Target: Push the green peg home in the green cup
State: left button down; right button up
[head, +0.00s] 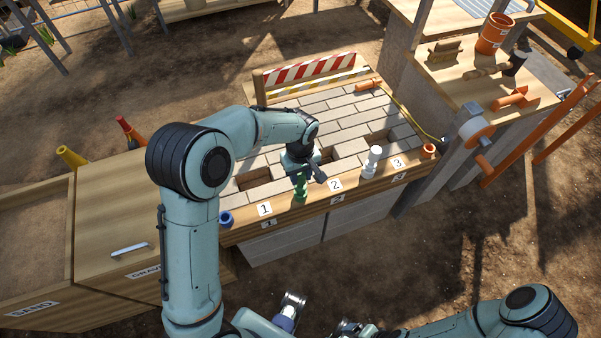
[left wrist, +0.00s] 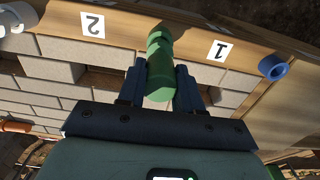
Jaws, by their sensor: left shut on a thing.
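The green peg (head: 301,180) stands roughly upright over the front plank, between labels 1 and 2. My left gripper (head: 303,171) comes down from above and is shut on it. In the left wrist view the green peg (left wrist: 159,80) lies between the two blue-grey fingers of my left gripper (left wrist: 160,84). My right gripper is not clearly visible.
A blue cup (head: 226,219) is left of label 1. A white cylinder (head: 373,160) stands between labels 2 and 3, and an orange cup (head: 429,150) is at the right. An orange peg (head: 368,85) lies at the back. The brick surface (head: 325,112) has several gaps.

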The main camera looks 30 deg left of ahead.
pick_arm(q)
jog(key=shift+f, duration=0.45)
jog(key=shift+c, duration=0.9)
grip_release()
pick_arm(e)
jog(key=shift+f, duration=0.3)
pick_arm(q)
notch_tip(320, 180, up, 7)
jog(key=p, duration=0.4)
jog(key=shift+r+p, duration=0.1)
jog(key=shift+p, duration=0.2)
pick_arm(e)
jog(key=r, duration=0.1)
jog(key=w+r, duration=0.1)
jog(key=r, duration=0.3)
jog(key=shift+w, duration=0.35)
pick_arm(q)
notch_tip(320, 180, up, 13)
jog(key=p, duration=0.1)
jog(key=shift+r, duration=0.15)
pick_arm(e)
jog(key=shift+w+r, duration=0.35)
jog(key=shift+r, duration=0.5)
